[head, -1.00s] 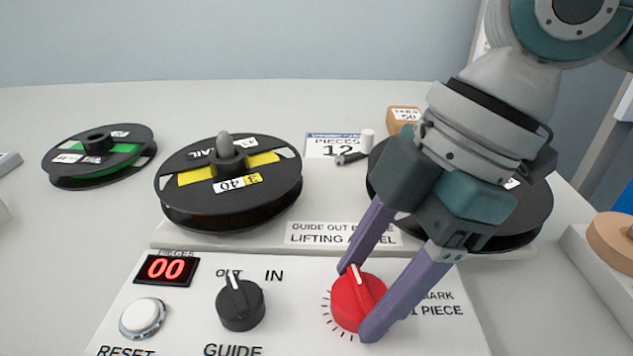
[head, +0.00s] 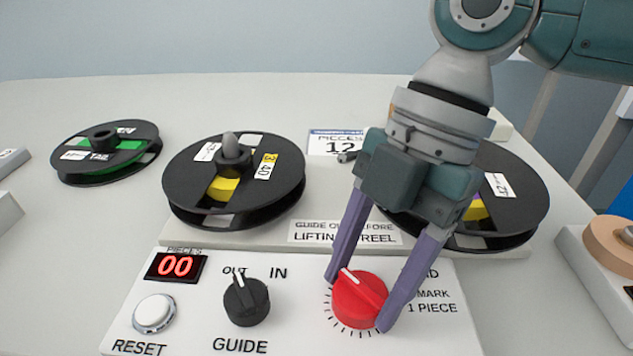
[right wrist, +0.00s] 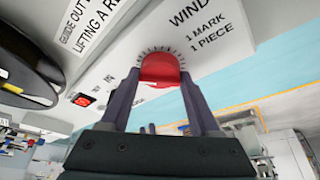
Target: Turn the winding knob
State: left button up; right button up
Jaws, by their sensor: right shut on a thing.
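The red winding knob (head: 359,300) sits at the right of the white control panel (head: 300,335), inside a ring of black marks. Its white pointer line points up and to the left. My right gripper (head: 357,303) is shut on the knob, one finger on its left side and one on its right. The right wrist view also shows the red knob (right wrist: 160,68) between the two fingers. The counter display (head: 175,266) reads 00. The middle reel (head: 235,180) and the right reel (head: 510,205), partly hidden by my gripper, stand behind the panel. My left gripper is not in view.
The black guide knob (head: 246,300) points toward OUT. A white reset button (head: 154,313) is at the panel's left. A reel with green (head: 105,152) lies at the far left. A "PIECES 12" card (head: 335,143) stands behind. A tan disc (head: 611,243) sits at the right edge.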

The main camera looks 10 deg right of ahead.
jog(key=o, duration=1.3)
jog(key=shift+o, duration=0.2)
jog(key=shift+r, duration=0.1)
jog(key=p+v, duration=0.1)
jog(key=v, duration=0.8)
jog(key=shift+d+r, duration=0.15)
jog(key=shift+r, duration=0.2)
jog(key=shift+p, duration=0.3)
